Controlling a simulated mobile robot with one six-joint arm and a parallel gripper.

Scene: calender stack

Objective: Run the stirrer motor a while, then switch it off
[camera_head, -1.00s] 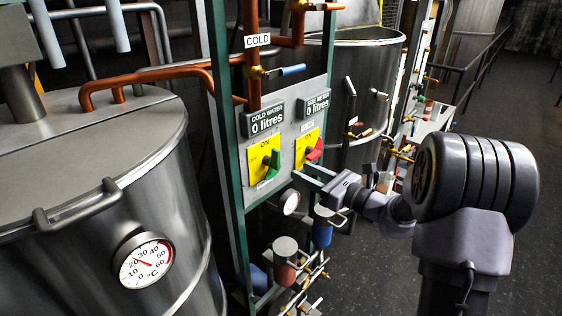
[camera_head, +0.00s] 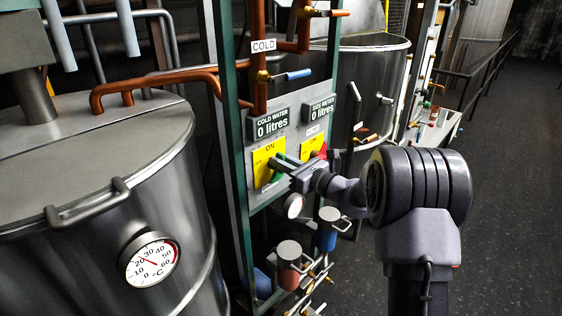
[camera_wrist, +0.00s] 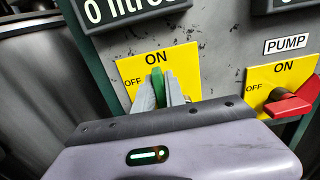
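The left yellow switch plate (camera_head: 265,167) reads ON and OFF and carries a green handle, which also shows in the wrist view (camera_wrist: 158,87). The green handle points up towards ON. My gripper (camera_head: 282,164) has its two fingers close on either side of this handle, with no gap visible in the wrist view (camera_wrist: 160,90). The label under this switch cannot be read. To the right is a second yellow plate (camera_wrist: 256,78) with a red handle (camera_wrist: 294,103), under a PUMP label. That red handle is turned sideways, away from ON.
Two dark displays, COLD WATER (camera_head: 269,125) and SIZE METER (camera_head: 321,109), read 0 litres above the switches. A steel tank with a thermometer (camera_head: 149,260) stands at left. Pipes and valves hang below the panel. The floor (camera_head: 500,190) at right is clear.

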